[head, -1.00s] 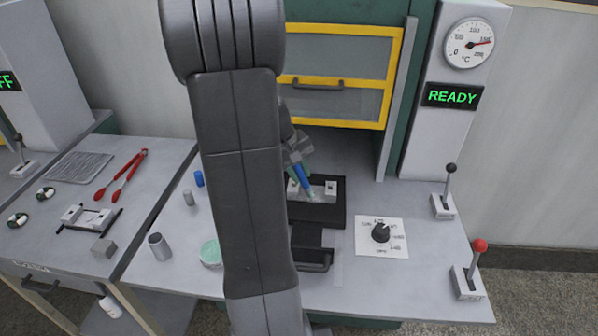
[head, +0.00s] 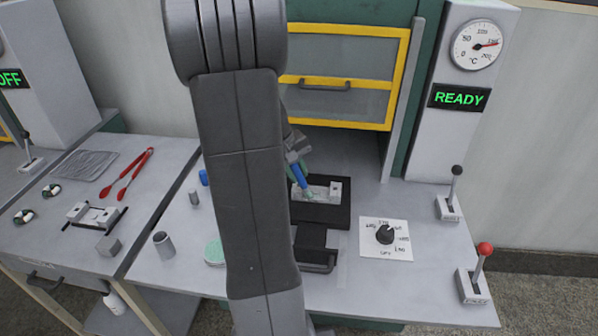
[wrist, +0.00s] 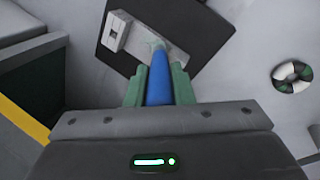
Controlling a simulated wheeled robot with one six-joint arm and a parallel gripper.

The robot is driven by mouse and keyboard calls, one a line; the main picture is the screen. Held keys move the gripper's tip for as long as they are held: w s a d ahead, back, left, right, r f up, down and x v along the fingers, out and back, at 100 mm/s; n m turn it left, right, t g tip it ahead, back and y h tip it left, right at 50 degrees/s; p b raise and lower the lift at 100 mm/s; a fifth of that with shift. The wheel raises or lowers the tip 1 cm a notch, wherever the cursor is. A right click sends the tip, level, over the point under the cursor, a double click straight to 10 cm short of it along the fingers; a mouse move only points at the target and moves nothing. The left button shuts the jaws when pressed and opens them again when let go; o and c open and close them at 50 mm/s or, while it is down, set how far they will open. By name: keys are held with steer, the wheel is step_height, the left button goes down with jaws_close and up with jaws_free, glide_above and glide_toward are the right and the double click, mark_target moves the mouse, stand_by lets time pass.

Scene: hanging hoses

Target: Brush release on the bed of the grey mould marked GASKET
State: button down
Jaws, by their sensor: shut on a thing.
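My gripper (head: 297,160) is shut on the blue-handled brush (head: 299,175), which points down at the grey mould (head: 326,190). The brush handle (wrist: 158,82) stands between the green fingers of my gripper (wrist: 158,88) in the wrist view. Its pale green bristles are at the mould's bed, seemingly touching it; exact contact is hard to tell. A raised grey block (wrist: 117,31) shows at one end of the mould. The mould sits on a black plate (head: 318,214). No GASKET marking is legible. My arm hides part of the bench.
A dish of pale green stuff (head: 214,251), a grey cup (head: 164,245) and a blue cylinder (head: 203,177) stand left of my arm. A dial (head: 384,235) and levers (head: 475,275) are at right. A yellow-framed guard (head: 345,75) is raised behind. The gauge panel reads READY (head: 459,97).

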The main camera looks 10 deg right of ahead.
steer(key=shift+d, duration=0.1)
steer(key=shift+s+d, duration=0.3)
steer(key=shift+d, duration=0.5)
steer(key=shift+d, duration=0.1)
steer(key=shift+s+d, duration=0.25)
steer(key=shift+d, duration=0.6)
steer(key=shift+a, duration=0.15)
steer(key=shift+w+a, duration=0.3)
steer(key=shift+a, duration=0.5)
steer(key=shift+a, duration=0.15)
steer(key=shift+w+a, duration=0.25)
steer(key=shift+a, duration=0.5)
